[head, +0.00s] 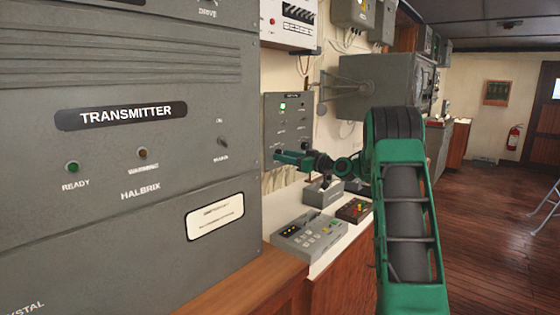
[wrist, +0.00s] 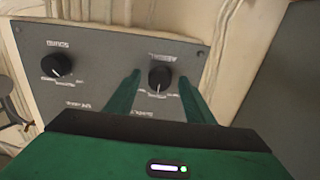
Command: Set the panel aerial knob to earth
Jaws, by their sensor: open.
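The grey panel (head: 272,120) hangs on the wall just past the transmitter cabinet in the head view, and its face (wrist: 100,70) fills much of the wrist view. The aerial knob (wrist: 160,76) is black and round, with a pale pointer mark toward the bottom of the picture. The small lettering around it is too blurred to read. My gripper (wrist: 159,77) is open, with one green finger on each side of this knob. I cannot tell whether the fingers touch it. In the head view my gripper (head: 277,157) reaches left to the panel's lower part; the knob is hidden there.
A second black knob (wrist: 57,66) is on the panel's left in the wrist view. The transmitter cabinet (head: 130,140) stands close on the left. Open floor lies right.

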